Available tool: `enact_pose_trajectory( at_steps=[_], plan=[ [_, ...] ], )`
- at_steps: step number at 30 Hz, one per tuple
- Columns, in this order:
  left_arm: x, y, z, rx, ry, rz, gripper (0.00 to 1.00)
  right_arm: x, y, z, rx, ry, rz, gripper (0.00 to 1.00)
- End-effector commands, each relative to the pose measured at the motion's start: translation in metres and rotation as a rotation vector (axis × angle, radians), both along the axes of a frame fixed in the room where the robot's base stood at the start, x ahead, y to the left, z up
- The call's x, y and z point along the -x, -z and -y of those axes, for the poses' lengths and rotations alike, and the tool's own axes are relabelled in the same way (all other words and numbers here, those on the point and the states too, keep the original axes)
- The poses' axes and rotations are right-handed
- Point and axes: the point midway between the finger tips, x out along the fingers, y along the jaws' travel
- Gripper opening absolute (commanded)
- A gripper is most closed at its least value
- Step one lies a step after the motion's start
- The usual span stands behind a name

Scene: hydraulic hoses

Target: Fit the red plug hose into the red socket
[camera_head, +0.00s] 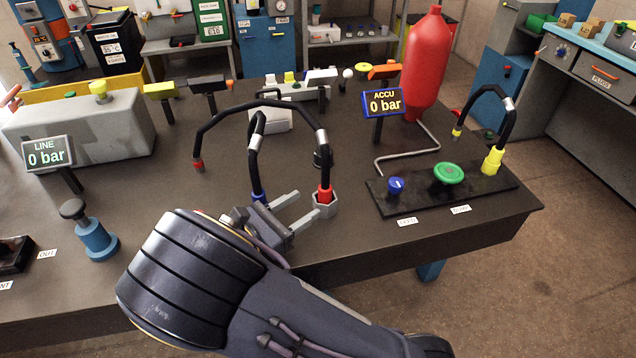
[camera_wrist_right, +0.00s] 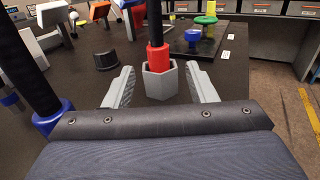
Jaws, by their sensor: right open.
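The red plug (camera_wrist_right: 158,58) on a black hose (camera_head: 322,155) stands upright in the opening of a grey hexagonal socket (camera_wrist_right: 160,82). The socket also shows in the head view (camera_head: 325,208) near the table's front edge. I cannot tell how deep the plug sits. The hose arcs to the left and ends in another red end (camera_head: 198,165). My right gripper (camera_head: 308,204) is open, its two grey fingers apart on either side of the socket and plug in the right wrist view (camera_wrist_right: 159,82). My left gripper is not in view.
A hose with a blue end (camera_head: 258,196) stands close to my right gripper's left. A black panel (camera_head: 412,203) with a blue knob, green handwheel and yellow-ended hose (camera_head: 493,160) lies to the right. A red cylinder (camera_head: 427,62) stands behind. Left front has a blue valve (camera_head: 95,238).

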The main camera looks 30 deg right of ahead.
Motion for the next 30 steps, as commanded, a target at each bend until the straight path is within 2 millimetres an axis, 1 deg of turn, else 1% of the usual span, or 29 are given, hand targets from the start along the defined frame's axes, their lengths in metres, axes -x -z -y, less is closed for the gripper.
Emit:
enact_pose_trajectory(
  at_steps=[8,16,20,26,27,30],
  plan=[
    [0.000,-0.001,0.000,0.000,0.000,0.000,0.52,-0.007,0.000,0.028,0.006,0.001,-0.001,0.51],
    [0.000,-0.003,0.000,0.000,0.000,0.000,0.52,-0.019,0.003,0.065,0.006,0.002,-0.002,0.51],
    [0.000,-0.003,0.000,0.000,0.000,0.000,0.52,-0.021,0.003,0.073,0.004,-0.001,-0.001,0.51],
    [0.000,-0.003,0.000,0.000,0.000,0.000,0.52,-0.021,0.003,0.074,0.004,-0.002,-0.001,0.51],
    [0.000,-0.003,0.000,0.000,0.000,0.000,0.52,-0.021,0.003,0.074,0.004,-0.002,-0.001,0.48],
    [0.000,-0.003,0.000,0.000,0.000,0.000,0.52,-0.021,0.003,0.073,0.004,-0.002,-0.001,0.35]
  ],
)
